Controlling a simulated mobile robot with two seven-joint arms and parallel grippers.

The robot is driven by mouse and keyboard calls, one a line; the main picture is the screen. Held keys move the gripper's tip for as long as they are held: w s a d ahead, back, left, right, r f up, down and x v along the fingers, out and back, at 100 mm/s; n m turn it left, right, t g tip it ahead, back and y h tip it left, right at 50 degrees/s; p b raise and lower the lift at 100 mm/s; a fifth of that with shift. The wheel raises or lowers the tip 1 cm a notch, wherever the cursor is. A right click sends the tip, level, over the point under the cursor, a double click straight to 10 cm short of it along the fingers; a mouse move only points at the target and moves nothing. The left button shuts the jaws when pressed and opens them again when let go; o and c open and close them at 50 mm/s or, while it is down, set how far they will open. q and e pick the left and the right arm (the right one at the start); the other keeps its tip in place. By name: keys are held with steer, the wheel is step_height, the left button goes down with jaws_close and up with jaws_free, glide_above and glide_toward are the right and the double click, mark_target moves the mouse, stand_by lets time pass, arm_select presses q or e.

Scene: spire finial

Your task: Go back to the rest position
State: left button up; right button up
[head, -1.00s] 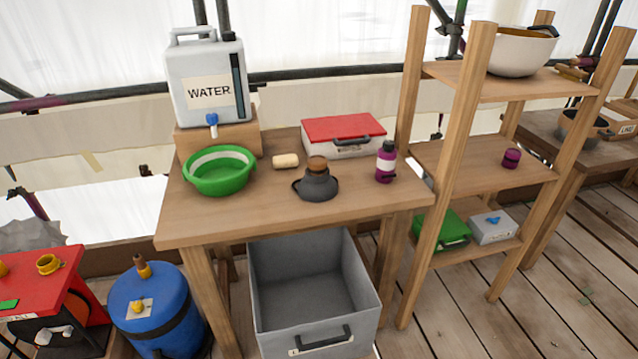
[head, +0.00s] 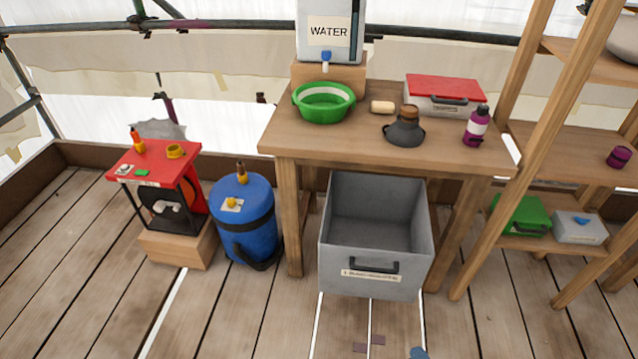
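Neither of my grippers shows in the head view. A small blue-grey shape (head: 418,352) peeks in at the bottom edge; I cannot tell what it is. The wooden table (head: 300,139) stands ahead. On it are a green basin (head: 324,108), a beige roll-like piece (head: 382,107), a dark pot with a brown top (head: 404,130), a red-lidded case (head: 446,90) and a purple bottle (head: 477,127). The water container (head: 330,35) stands on a wooden block at the table's back.
An open, empty-looking grey bin (head: 376,280) sits at the table's front. A blue barrel (head: 244,220) and a red-topped stand (head: 160,165) are to the left. A wooden shelf (head: 545,130) is at right.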

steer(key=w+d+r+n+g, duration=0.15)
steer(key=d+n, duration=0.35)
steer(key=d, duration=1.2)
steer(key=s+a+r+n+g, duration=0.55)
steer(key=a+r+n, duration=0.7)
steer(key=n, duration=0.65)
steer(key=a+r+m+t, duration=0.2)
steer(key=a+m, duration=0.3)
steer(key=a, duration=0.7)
arm_select(q)
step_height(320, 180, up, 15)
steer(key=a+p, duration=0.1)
steer(key=p, duration=1.8)
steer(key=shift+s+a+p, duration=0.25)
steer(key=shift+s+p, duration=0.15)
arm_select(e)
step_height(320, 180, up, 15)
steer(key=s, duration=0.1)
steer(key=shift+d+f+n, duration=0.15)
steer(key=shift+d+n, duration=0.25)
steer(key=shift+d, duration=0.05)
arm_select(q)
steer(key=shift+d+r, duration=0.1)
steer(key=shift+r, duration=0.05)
